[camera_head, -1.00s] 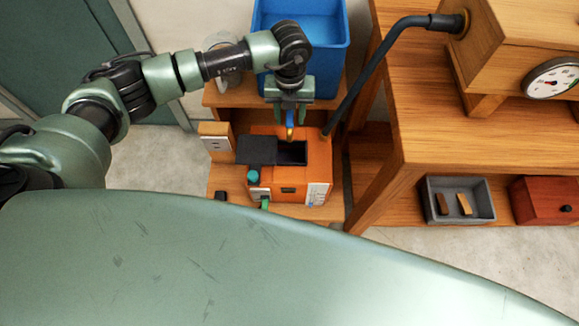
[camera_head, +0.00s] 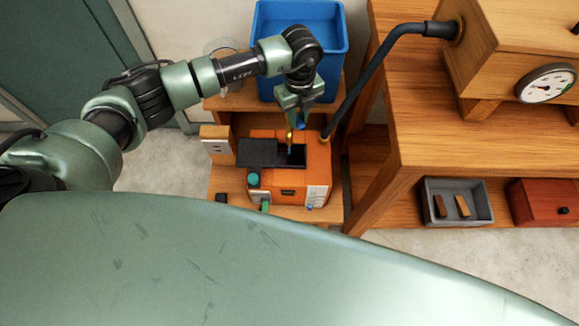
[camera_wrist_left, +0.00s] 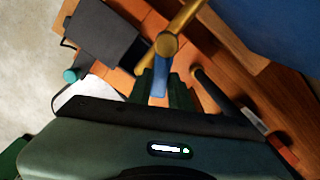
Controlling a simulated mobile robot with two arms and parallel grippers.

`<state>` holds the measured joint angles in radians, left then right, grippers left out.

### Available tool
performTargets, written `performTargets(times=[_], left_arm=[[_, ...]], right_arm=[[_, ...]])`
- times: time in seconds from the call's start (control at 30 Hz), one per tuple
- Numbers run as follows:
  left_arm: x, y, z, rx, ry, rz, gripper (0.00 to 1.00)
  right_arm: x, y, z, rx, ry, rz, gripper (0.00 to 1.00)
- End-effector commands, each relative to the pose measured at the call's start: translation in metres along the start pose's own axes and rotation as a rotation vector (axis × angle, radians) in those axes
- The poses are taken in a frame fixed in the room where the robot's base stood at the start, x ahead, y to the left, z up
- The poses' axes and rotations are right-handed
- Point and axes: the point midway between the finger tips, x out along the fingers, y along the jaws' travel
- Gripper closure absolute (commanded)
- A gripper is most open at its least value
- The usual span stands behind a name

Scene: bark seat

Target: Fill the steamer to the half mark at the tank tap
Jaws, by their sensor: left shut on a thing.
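The orange steamer (camera_head: 318,160) stands on a low wooden shelf, with a dark lid (camera_head: 257,153) laid open and a dark opening at its top. It also shows in the wrist view (camera_wrist_left: 120,82). A brass tap (camera_head: 289,138) hangs over the opening; the wrist view shows its brass body (camera_wrist_left: 178,30) and blue handle (camera_wrist_left: 160,78). My left gripper (camera_head: 297,116) is shut on the blue handle, above the steamer. A thin blue streak below the spout looks like water, but it is small. The level inside the steamer cannot be read. My right gripper is out of view.
A dark hose (camera_head: 372,72) curves from a wooden box with a dial (camera_head: 546,84) to the steamer's right rear. A blue bin (camera_head: 334,62) stands behind. A grey tray (camera_head: 486,205) and red box (camera_head: 540,203) sit right. A socket box (camera_head: 215,142) stands left.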

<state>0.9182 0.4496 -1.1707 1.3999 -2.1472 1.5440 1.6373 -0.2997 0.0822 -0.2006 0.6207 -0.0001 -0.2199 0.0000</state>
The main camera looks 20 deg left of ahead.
Motion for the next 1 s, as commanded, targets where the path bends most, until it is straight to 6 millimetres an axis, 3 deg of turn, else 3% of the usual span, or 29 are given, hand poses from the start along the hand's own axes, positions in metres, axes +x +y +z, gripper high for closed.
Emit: performTargets(times=[0.03, 0.5, 1.0], left_arm=[[-0.004, -0.003, 0.007, -0.061, -0.012, -0.003, 1.0], [-0.004, -0.024, 0.008, -0.562, -0.012, -0.006, 1.0], [-0.003, -0.027, 0.006, -0.6, -0.008, -0.008, 1.0]], right_arm=[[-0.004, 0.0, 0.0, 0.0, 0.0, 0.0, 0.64], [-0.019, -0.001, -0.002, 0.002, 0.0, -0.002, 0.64], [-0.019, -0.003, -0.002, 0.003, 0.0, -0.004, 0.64]])
